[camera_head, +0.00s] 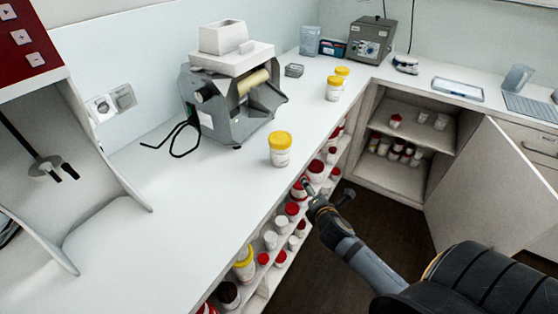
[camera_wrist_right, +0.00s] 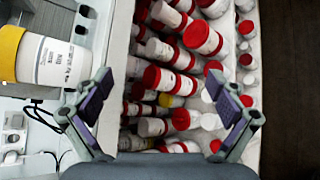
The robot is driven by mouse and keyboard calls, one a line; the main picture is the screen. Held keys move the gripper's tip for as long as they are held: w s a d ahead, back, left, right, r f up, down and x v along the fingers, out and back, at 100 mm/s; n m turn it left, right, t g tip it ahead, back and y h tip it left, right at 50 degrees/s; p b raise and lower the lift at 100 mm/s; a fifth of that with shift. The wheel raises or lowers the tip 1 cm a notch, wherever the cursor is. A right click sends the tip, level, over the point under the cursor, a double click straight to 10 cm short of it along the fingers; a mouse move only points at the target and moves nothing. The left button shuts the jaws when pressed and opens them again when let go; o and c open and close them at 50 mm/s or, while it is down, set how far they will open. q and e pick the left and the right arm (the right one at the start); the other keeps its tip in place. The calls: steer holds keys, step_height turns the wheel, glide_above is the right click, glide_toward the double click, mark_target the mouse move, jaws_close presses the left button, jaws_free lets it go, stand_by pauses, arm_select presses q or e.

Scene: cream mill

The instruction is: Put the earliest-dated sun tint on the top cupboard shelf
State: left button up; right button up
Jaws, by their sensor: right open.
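Three white jars with yellow lids stand on the counter in the head view: a near one (camera_head: 280,152) and two farther back (camera_head: 334,90) (camera_head: 343,73). Another yellow-lidded jar (camera_head: 244,265) stands on the shelves below the counter. A yellow-lidded jar (camera_wrist_right: 60,62) fills the left of the right wrist view; its printed label is too small to read. My right gripper (camera_wrist_right: 158,85) is open and empty, facing the shelf jars; in the head view it (camera_head: 316,196) is at the counter's front edge. The cupboard's top shelf (camera_head: 425,138) holds a few small jars. My left gripper is out of view.
The cupboard door (camera_head: 490,190) stands open to the right. Red-lidded jars (camera_wrist_right: 200,38) crowd the under-counter shelves. A grey roller mill (camera_head: 232,103) stands on the counter, with a stirrer machine (camera_head: 50,165) at the left. The counter between them is mostly clear.

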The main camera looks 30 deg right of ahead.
mark_target(286, 148)
steer(key=w+a+r+n+t+y, duration=0.2)
steer(key=a+r+n+t, duration=0.1)
steer(key=r+n, duration=0.45)
steer(key=w+a+r+n+t+y, duration=0.1)
steer(key=a+r+n+t+y, duration=0.15)
steer(key=r+n, duration=0.45)
steer(key=shift+n+h, duration=0.25)
steer(key=shift+h, duration=0.2)
steer(key=w, duration=0.1)
steer(key=w+f+p, duration=0.1)
steer(key=w, duration=0.3)
steer(key=shift+w+d+f+p, duration=0.2)
steer(key=shift+w+d+p, duration=0.05)
steer(key=shift+d+p, duration=0.1)
steer(key=shift+w+f, duration=0.1)
steer(key=shift+w, duration=0.15)
steer(key=w+p, duration=0.2)
steer(key=w, duration=0.2)
steer(key=shift+w+a, duration=0.1)
steer(key=shift+w, duration=0.4)
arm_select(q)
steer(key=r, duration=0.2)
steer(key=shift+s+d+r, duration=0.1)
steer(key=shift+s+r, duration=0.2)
arm_select(e)
steer(key=shift+c, duration=0.3)
